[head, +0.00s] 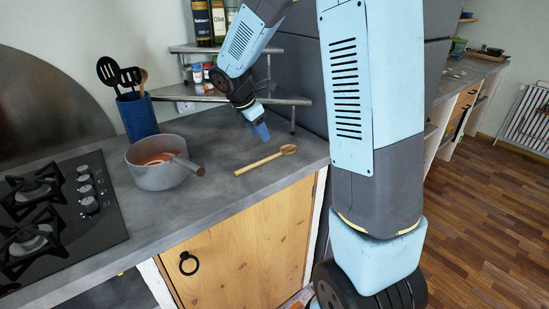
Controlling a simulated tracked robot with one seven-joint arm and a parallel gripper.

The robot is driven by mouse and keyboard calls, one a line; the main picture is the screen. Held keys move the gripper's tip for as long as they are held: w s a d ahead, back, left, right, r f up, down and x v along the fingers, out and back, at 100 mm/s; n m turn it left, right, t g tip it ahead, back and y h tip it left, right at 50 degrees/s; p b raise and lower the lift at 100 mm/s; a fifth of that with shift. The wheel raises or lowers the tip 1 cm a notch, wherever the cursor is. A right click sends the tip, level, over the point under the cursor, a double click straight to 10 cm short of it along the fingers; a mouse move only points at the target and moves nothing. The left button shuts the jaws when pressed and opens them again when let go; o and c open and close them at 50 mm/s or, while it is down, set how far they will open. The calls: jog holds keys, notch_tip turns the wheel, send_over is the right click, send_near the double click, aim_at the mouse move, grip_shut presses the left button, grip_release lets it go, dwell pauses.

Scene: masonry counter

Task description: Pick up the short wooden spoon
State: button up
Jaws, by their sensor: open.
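A short wooden spoon (263,161) lies flat on the grey counter, with its bowl to the right and its handle pointing left and toward the front edge. My gripper (262,133) hangs above the counter just behind the spoon, with its fingers pointing down. It is open and apart from the spoon, and nothing shows between its fingers. The gap between the fingers is hard to see from this side.
A grey saucepan (161,175) with red contents stands left of the spoon, its handle reaching toward it. Behind are a blue utensil holder (137,117) and a corner shelf (228,98) with jars and bottles. A gas hob (62,215) is at left. Counter around the spoon is clear.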

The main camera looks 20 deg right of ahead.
send_over(266, 160)
jog(key=w, duration=0.2)
jog(key=f, duration=0.4)
jog(key=shift+s+f, duration=0.25)
jog(key=x, duration=0.3)
jog(key=shift+s+d+f, duration=0.3)
jog(key=shift+s+d, duration=0.05)
jog(key=shift+w+d+f, duration=0.15)
jog(key=shift+d+f, duration=0.1)
jog(key=shift+f, duration=0.4)
grip_shut()
